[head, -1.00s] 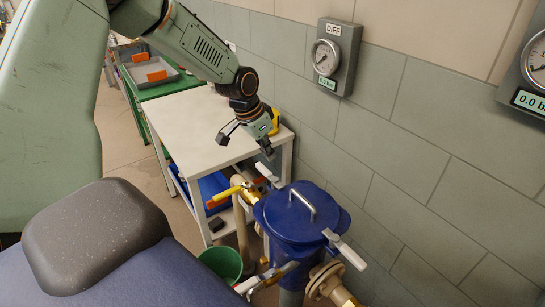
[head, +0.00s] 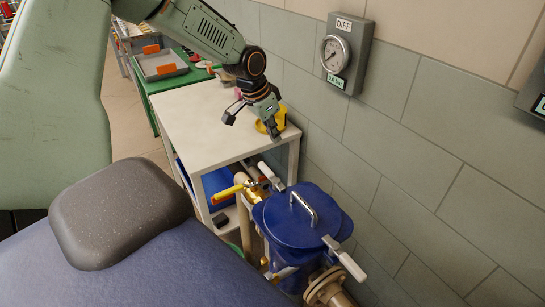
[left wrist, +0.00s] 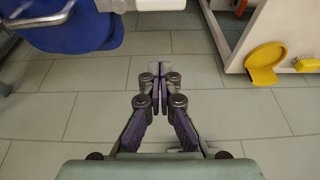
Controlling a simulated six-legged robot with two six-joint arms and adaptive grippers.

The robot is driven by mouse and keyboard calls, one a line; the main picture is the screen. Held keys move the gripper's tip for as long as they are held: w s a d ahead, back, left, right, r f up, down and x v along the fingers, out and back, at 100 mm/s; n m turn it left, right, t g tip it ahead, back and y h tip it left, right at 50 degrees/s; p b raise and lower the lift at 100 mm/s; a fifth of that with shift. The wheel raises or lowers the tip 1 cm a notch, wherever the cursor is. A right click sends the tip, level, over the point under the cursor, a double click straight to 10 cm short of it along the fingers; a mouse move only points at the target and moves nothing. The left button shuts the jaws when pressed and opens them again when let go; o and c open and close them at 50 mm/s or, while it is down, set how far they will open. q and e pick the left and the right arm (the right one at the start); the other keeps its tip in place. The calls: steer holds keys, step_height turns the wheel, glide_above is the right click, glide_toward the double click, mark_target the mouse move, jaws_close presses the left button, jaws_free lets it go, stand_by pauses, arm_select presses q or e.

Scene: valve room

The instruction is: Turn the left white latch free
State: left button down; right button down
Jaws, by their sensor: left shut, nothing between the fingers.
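A blue vessel with a round blue lid (head: 290,222) stands low in the middle of the head view. A white latch (head: 269,174) sticks up at the lid's far left edge. A second white latch (head: 345,258) lies at its right edge, and a third (head: 285,272) shows partly at the front left, cut off by my body. My left gripper (head: 275,134) is shut and empty, above and behind the far left latch, apart from it. In the left wrist view the closed fingers (left wrist: 160,72) hang over tiled floor, with the blue vessel (left wrist: 75,28) at upper left. My right gripper is out of view.
A white-topped table (head: 205,125) stands behind the vessel, with a yellow object (head: 272,121) near the gripper. A yellow-handled valve (head: 228,191) sits left of the lid. The tiled wall with a DIFF gauge (head: 336,52) runs along the right.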

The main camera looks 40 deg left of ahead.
mark_target(271, 178)
arm_select(q)
steer(key=a+b+x, duration=0.1)
steer(key=b+x, duration=0.3)
steer(key=x, duration=0.7)
steer(key=s+p, duration=0.1)
steer(key=s, duration=0.1)
steer(key=s+r+p, duration=0.1)
steer(key=s+p, duration=0.1)
steer(key=shift+a, duration=0.15)
steer(key=shift+w+f, duration=0.1)
steer(key=shift+a+f, duration=0.1)
steer(key=shift+a, duration=0.05)
steer(key=shift+p, duration=0.3)
